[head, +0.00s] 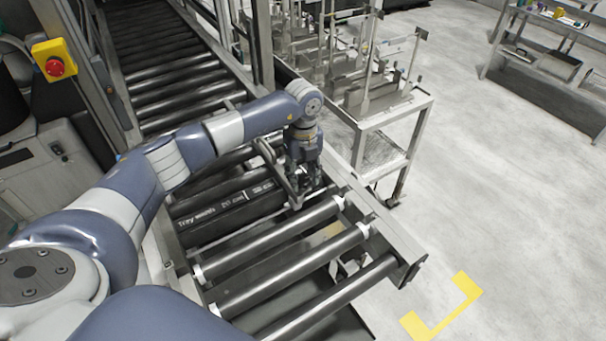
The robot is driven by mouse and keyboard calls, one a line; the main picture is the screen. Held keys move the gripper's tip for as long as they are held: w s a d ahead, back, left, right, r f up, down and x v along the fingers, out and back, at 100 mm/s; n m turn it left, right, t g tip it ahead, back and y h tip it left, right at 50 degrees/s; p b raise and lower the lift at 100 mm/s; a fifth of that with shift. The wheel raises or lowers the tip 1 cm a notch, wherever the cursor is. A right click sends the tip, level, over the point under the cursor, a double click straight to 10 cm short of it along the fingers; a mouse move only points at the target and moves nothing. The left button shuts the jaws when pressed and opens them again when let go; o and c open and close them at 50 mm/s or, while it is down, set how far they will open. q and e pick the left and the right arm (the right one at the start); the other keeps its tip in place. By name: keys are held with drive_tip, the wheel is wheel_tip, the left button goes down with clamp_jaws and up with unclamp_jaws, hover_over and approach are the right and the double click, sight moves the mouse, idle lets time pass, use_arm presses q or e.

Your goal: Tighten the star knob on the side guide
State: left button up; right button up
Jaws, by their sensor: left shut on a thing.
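My left gripper (304,181) points down at the right side of the roller conveyor. It is shut on the star knob, which is small, dark and mostly hidden between the fingers. The side guide (271,160) is a slim metal bar just left of the gripper, running along the conveyor. A dark plate (215,212) with white tray-width lettering lies across the conveyor left of the gripper. The lettering is only partly readable. My right gripper is not in view.
Bare rollers (285,262) lie in front of the gripper, inside the conveyor's metal side rail (385,232). A metal cart (395,115) with trays stands close behind on the right. A red emergency button (55,67) is at upper left.

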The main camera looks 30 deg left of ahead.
use_arm(q)
drive_tip(key=shift+m+b, duration=0.3)
drive_tip(key=shift+b, duration=0.15)
drive_tip(key=m+b, duration=0.2)
drive_tip(key=m, duration=0.1)
drive_tip(key=shift+f+b, duration=0.2)
drive_tip(key=shift+b, duration=0.15)
drive_tip(key=m+b, duration=0.3)
drive_tip(key=m, duration=0.1)
drive_tip(key=shift+m, duration=0.3)
drive_tip(key=m+b, duration=0.3)
drive_tip(key=m, duration=0.1)
drive_tip(key=shift+r, duration=0.1)
drive_tip(key=shift+r+m+b, duration=0.1)
drive_tip(key=shift+m+b, duration=1.05)
drive_tip(key=shift+m, duration=0.95)
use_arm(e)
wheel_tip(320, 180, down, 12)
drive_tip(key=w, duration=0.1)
